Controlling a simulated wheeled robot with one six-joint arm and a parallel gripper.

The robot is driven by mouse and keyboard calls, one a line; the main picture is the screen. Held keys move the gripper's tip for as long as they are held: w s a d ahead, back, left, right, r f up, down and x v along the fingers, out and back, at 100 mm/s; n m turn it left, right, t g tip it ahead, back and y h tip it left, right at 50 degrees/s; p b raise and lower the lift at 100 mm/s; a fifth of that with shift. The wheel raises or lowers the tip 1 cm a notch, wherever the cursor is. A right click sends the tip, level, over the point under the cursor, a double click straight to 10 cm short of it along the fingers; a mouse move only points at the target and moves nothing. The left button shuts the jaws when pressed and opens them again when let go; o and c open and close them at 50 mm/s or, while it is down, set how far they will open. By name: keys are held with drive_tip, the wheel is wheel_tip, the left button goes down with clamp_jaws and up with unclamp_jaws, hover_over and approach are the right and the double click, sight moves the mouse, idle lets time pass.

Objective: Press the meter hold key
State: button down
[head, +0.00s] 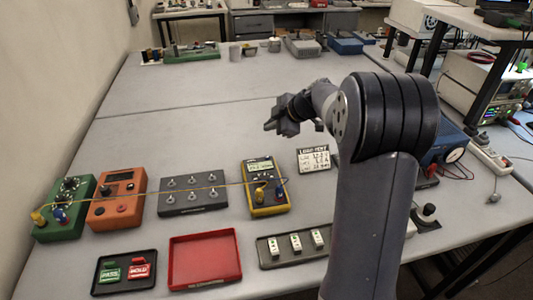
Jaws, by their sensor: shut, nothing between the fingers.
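The yellow meter (266,186) lies on the bench left of my arm, with a lit greenish display at its top and plugs in its lower part. A yellow lead runs from it to the left. Its keys are too small to tell apart, so I cannot pick out the hold key. My gripper (272,126) is shut and empty. It is in the air above the bench, up and slightly right of the meter in the picture, and does not touch it.
A green box (64,205), an orange box (117,200) and a grey switch panel (192,193) stand in a row left of the meter. A red tray (204,259), a black tag tray (124,272) and a grey module tray (296,245) lie in front.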

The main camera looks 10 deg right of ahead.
idle(0.3)
drive_tip(key=b, duration=0.2)
hover_over(271, 160)
drive_tip(key=f, duration=0.7)
drive_tip(key=shift+w+f, duration=0.2)
drive_tip(key=shift+w, duration=0.1)
drive_tip(key=shift+f+b, duration=0.7)
drive_tip(key=shift+b, duration=0.35)
drive_tip(key=shift+f+b, duration=0.8)
drive_tip(key=shift+b, duration=1.1)
idle(1.1)
drive_tip(key=shift+r, duration=0.85)
drive_tip(key=shift+r, duration=0.1)
wheel_tip(271, 160, up, 5)
drive_tip(key=shift+f+p, duration=0.1)
drive_tip(key=shift+p, duration=0.45)
